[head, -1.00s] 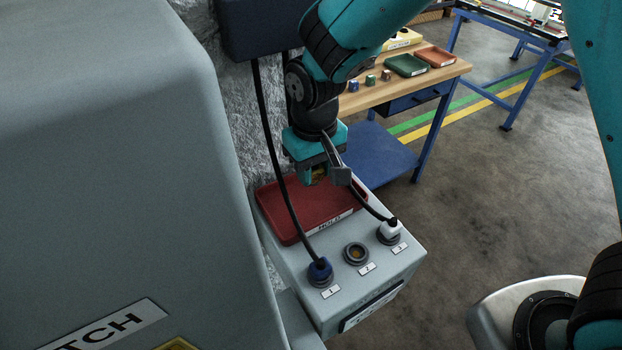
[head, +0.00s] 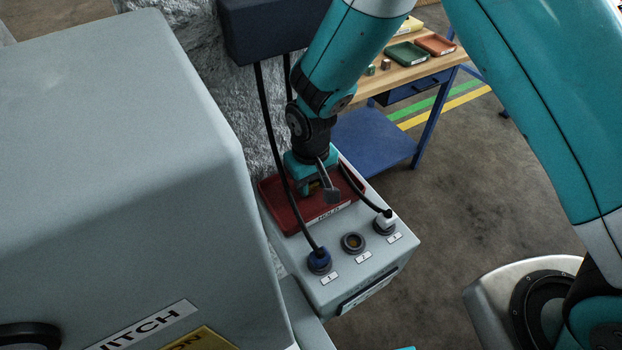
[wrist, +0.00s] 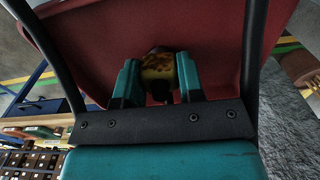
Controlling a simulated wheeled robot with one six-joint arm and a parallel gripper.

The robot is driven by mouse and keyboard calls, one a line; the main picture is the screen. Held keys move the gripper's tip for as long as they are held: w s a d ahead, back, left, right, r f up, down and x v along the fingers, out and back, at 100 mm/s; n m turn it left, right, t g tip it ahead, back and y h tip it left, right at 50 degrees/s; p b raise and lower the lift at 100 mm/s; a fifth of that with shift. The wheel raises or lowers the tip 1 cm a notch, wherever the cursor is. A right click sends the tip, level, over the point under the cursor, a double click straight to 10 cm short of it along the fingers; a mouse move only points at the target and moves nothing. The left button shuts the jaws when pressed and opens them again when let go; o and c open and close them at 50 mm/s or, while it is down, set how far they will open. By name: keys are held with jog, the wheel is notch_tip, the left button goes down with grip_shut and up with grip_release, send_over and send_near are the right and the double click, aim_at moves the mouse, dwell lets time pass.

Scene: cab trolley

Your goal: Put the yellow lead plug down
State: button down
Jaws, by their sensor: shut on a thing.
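The yellow plug (wrist: 158,66) is between the two teal fingers of my gripper (wrist: 157,80) in the wrist view, and the gripper is shut on it. In the head view my gripper (head: 314,187) points down inside the outline of the red tray (head: 281,214) marked HOLD. The plug is mostly hidden by the fingers there. I cannot tell whether it touches the tray floor. The tray sits on top of the grey socket box (head: 337,285).
Socket 1 holds a blue plug (head: 319,258), socket 3 a white plug (head: 387,219); socket 2 (head: 353,242) is empty. Black leads hang from the dark box (head: 262,30) close beside my gripper. A large grey cabinet (head: 110,150) stands left. A wooden bench (head: 400,75) is behind.

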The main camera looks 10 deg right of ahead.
jog(key=shift+f, duration=0.25)
jog(key=c, duration=0.7)
grip_release()
jog(key=shift+c, duration=0.2)
jog(key=shift+r, duration=0.1)
jog(key=shift+r, duration=0.1)
notch_tip(320, 180, up, 12)
jog(key=b, duration=0.4)
jog(key=s+d+r+y, duration=0.1)
jog(key=s+d+r, duration=0.1)
jog(key=s+r, duration=0.2)
jog(key=s+d+r+n+y, duration=0.1)
jog(key=s+d+r, duration=0.2)
jog(key=s, duration=0.5)
jog(key=s+d+r+n+y, duration=0.1)
jog(key=s+d+r+y, duration=0.1)
jog(key=s, duration=0.5)
jog(key=v, duration=0.3)
jog(key=shift+d, duration=0.25)
jog(key=shift+s+n, duration=0.1)
jog(key=shift+n, duration=0.2)
